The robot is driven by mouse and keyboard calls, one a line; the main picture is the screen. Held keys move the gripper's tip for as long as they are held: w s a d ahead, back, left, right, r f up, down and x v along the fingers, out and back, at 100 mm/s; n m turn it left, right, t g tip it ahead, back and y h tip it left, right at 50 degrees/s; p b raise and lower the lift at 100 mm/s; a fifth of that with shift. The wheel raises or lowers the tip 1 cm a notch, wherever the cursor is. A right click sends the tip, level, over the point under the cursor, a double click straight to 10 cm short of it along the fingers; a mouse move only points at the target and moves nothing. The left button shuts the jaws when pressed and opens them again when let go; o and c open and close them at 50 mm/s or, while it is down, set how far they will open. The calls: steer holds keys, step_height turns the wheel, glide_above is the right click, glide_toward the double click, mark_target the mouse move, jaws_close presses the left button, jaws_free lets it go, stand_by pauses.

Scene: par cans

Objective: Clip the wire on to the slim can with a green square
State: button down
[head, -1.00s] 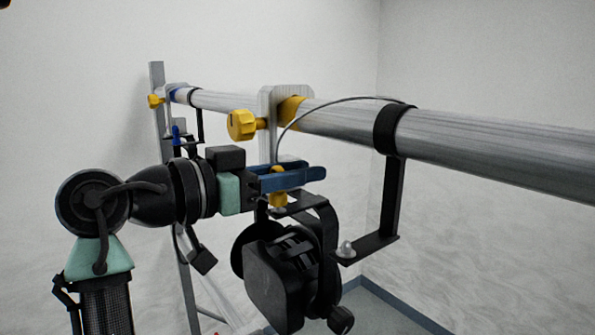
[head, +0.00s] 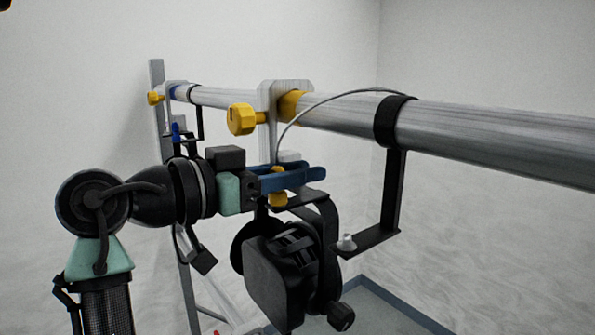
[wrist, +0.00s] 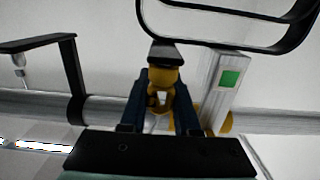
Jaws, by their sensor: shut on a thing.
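My gripper (head: 312,172) has blue fingers and is shut on a yellow clip (wrist: 157,95), which shows between the fingers in the wrist view. The thin grey wire (head: 335,98) arcs from a black band on the bar down to the fingers; its end is hidden there. The green square (wrist: 229,78) is on a silver upright (wrist: 222,68) beside my right finger in the wrist view. In the head view, a black can (head: 285,275) hangs from its yoke just below my gripper. I cannot tell whether the clip touches the can's mount.
The silver bar (head: 480,140) runs across above my gripper. A clamp (head: 270,100) with a yellow knob (head: 241,119) is close above the fingers. A black bracket (head: 392,205) hangs to the right. More hardware (head: 185,130) with blue parts is behind my wrist.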

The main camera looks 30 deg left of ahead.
steer(key=shift+f, duration=0.1)
steer(key=c, duration=0.6)
jaws_free()
steer(key=shift+o, duration=0.2)
steer(key=b+v, duration=0.6)
steer(key=v, duration=0.7)
